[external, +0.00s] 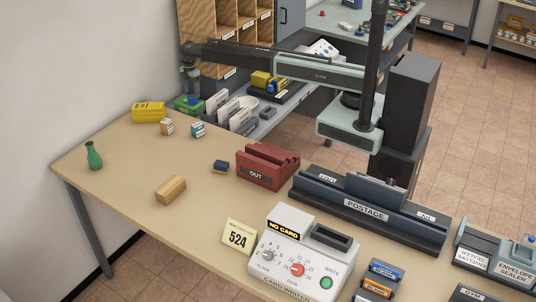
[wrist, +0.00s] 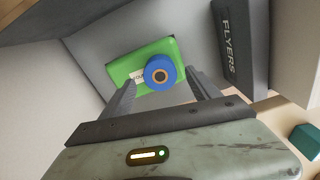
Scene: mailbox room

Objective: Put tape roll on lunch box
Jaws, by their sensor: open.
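A green box with a partly covered white label, which I take to be the lunch box (wrist: 122,70), sits in a grey-walled corner in the wrist view. It also shows below my arm's end in the external view (external: 181,106). A blue tape roll (wrist: 176,68) with a tan core appears to lie flat on its top, over the lower right part. The roll is a small blue spot in the external view (external: 193,98). My gripper (wrist: 160,80) is open above them, its fingers on either side of the roll and apart from it.
A dark FLYERS holder (wrist: 232,45) stands close to the right of my fingers. In the external view, white sorter panels (external: 225,108) stand right of the green box and a yellow box (external: 149,112) lies to its left. Wooden pigeonholes (external: 215,40) rise behind.

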